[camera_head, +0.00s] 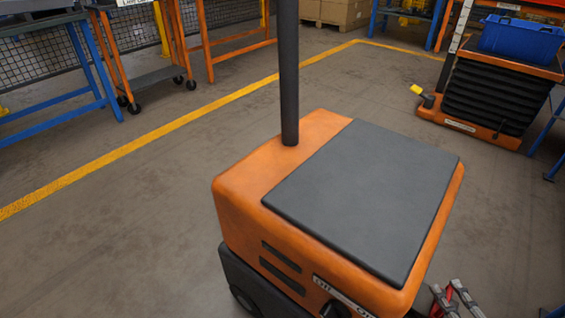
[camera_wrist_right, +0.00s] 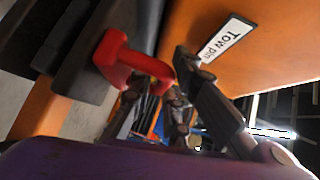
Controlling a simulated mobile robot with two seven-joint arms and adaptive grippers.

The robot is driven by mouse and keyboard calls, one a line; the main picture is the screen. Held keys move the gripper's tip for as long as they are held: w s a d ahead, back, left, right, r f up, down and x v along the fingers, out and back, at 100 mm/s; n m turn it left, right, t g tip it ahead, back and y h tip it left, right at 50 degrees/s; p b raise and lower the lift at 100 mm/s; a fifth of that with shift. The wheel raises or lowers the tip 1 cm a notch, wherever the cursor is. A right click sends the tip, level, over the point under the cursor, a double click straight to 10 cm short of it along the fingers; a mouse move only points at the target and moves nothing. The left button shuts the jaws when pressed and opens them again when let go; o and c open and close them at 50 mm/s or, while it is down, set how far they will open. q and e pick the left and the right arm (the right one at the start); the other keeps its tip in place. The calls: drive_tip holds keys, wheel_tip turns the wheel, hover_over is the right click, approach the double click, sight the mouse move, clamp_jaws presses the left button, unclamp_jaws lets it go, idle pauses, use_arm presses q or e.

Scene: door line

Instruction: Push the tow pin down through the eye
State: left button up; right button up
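The tow pin's red handle (camera_wrist_right: 135,62) shows in the wrist view, beside the orange body with the "Tow pin" label (camera_wrist_right: 228,38). My right gripper (camera_wrist_right: 160,72) has its fingertips on either side of the handle's near end. Whether they press on it cannot be told. In the head view my right gripper (camera_head: 449,290) is at the bottom right, close to the orange tug (camera_head: 245,190), with a bit of red between its fingers. The pin's shaft and the eye are hidden. My left gripper is not in view.
The tug has a dark flat top (camera_head: 365,195) and an upright black pole (camera_head: 289,75). An orange and black unit with a blue crate (camera_head: 520,38) stands at the back right. Blue and orange racks stand at the back left. The floor between is clear, with a yellow line.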

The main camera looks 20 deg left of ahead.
wheel_tip(320, 180, up, 9)
drive_tip(key=shift+f, duration=0.15)
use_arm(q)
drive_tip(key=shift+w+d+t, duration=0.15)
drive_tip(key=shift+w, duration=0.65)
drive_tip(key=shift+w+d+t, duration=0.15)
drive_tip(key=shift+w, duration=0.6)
use_arm(e)
drive_tip(key=shift+w+r, duration=0.15)
drive_tip(key=shift+r, duration=0.55)
drive_tip(key=shift+s+f, duration=0.1)
drive_tip(key=shift+s, duration=0.15)
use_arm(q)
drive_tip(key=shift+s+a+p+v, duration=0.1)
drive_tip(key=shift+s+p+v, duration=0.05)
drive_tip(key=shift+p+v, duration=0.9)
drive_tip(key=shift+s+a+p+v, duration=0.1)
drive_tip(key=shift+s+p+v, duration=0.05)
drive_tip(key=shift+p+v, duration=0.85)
use_arm(e)
drive_tip(key=f+v, duration=0.1)
drive_tip(key=v, duration=0.7)
drive_tip(key=shift+s+d+r, duration=0.25)
drive_tip(key=shift+s, duration=0.15)
